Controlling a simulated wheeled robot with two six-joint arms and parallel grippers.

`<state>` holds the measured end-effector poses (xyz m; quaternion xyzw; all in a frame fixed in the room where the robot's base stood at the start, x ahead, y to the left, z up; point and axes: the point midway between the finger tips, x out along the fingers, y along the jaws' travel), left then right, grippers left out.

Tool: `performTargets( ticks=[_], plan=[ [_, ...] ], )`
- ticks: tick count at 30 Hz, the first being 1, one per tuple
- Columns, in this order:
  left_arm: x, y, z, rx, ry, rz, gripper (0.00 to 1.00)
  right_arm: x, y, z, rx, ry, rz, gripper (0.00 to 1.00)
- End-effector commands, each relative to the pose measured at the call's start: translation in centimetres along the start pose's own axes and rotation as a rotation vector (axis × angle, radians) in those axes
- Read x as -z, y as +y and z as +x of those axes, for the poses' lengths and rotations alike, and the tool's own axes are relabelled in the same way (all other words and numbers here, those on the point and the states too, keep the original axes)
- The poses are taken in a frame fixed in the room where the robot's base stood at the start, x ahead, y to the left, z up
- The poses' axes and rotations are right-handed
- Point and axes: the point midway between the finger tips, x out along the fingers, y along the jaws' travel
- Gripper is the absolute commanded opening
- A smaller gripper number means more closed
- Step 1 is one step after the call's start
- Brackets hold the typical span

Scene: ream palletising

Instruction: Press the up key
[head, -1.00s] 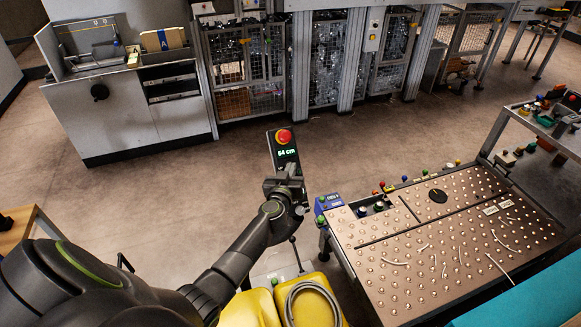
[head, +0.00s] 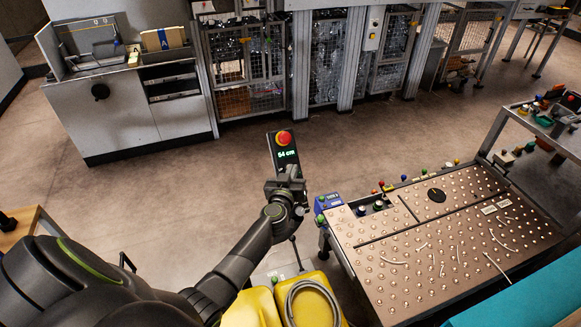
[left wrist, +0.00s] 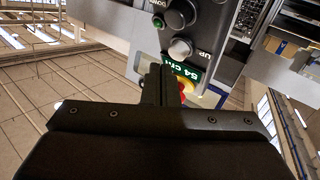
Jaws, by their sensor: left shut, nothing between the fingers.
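The control panel (head: 285,157) is a dark upright box with a red mushroom button (head: 284,138) and a green display (head: 287,154) reading 54 cm. In the left wrist view the grey round up key (left wrist: 180,48) has the label UP beside it, and the down key (left wrist: 175,19) is above it in the picture. My left gripper (left wrist: 157,70) is shut and empty, its fingertips close to the panel near the up key. I cannot tell whether they touch it. In the head view the gripper (head: 285,182) hides the panel's lower part and both keys. My right gripper is not in view.
A ball-studded table (head: 440,245) stands at the right, with a small blue device (head: 328,202) at its near left corner. Yellow covers (head: 312,305) with a coiled grey hose lie below the panel. Open floor (head: 180,190) lies to the left.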

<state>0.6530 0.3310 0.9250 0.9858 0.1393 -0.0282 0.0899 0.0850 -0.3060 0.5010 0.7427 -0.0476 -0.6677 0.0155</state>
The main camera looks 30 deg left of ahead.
Motion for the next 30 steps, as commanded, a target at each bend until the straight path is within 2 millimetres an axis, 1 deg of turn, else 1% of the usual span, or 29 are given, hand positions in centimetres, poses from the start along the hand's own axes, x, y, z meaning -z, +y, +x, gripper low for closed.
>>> performTargets(
  ticks=[2,5,9,16,21,30],
  plan=[
    [0.1,0.1,-0.1,0.000,0.000,0.000,0.00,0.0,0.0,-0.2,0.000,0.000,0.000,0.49],
    [0.7,0.5,-0.6,0.000,-0.001,-0.001,0.00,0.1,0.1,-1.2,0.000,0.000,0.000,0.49],
    [1.6,1.2,-1.6,0.000,-0.001,-0.001,0.00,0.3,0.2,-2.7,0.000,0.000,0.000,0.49],
    [2.6,2.3,-3.1,0.000,-0.001,-0.001,0.00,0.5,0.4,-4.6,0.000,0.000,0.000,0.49],
    [2.6,2.5,-3.5,0.000,0.000,0.000,0.00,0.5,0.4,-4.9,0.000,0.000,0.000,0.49],
    [2.5,2.5,-3.5,0.000,0.000,0.000,0.00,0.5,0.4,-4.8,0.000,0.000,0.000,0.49]
  ],
)
